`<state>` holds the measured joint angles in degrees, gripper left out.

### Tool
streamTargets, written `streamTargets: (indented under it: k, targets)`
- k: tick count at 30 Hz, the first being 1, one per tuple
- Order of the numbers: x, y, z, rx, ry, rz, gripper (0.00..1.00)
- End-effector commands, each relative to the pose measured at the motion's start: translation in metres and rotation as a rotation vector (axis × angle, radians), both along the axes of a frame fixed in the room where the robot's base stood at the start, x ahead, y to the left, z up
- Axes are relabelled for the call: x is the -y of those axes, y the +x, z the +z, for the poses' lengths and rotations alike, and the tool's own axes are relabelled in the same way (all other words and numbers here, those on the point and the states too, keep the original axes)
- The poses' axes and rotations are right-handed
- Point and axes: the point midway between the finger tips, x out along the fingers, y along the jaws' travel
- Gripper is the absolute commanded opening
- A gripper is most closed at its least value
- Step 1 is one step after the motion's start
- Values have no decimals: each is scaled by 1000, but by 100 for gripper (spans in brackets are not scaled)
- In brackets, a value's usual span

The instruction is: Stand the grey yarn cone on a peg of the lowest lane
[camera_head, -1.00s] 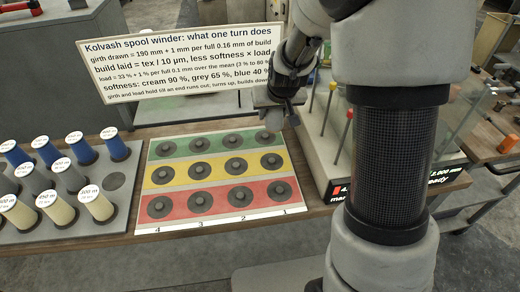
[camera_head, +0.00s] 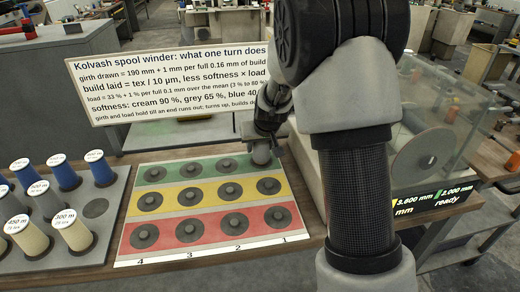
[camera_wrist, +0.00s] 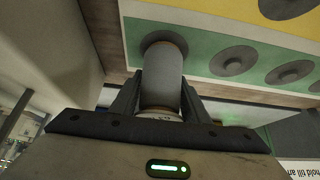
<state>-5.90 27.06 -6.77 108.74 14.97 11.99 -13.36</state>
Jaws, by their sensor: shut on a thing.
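The grey yarn cone (camera_wrist: 163,80) is between the fingers of my gripper (camera_wrist: 160,100) in the wrist view. My gripper is shut on it. The cone's far end meets a dark disc at the end of the green lane (camera_wrist: 200,60); I cannot tell whether it is fully seated. In the head view my gripper (camera_head: 263,138) is over the right end of the green lane (camera_head: 205,169), at column 1, with the grey cone (camera_head: 262,155) partly hidden below it. The yellow lane (camera_head: 209,192) and red lane (camera_head: 160,233) show bare pegs on dark discs.
A grey rack (camera_head: 113,200) at left holds blue, grey and cream cones and has one empty round spot (camera_head: 95,208). A sign (camera_head: 175,80) stands behind the lane board. A clear-cased machine (camera_head: 430,140) with a readout stands right of my arm.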

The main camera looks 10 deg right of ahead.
Motion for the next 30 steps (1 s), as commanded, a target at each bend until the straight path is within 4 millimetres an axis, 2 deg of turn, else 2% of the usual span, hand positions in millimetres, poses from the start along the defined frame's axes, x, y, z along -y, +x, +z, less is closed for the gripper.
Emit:
streamTargets:
  k: [1, 12, 13, 15, 16, 25, 30]
  targets:
    - [1, 0, -5, 0, 1, -2, 16]
    - [0, 0, -9, 2, 1, -1, 16]
    - [0, 0, -8, 1, 1, -1, 47]
    - [0, 0, -8, 1, 1, -1, 59]
    - [0, 0, -8, 1, 1, -1, 60]
    - [0, 0, -5, 1, 1, -1, 60]
    - [0, -8, 12, 5, -1, 1, 60]
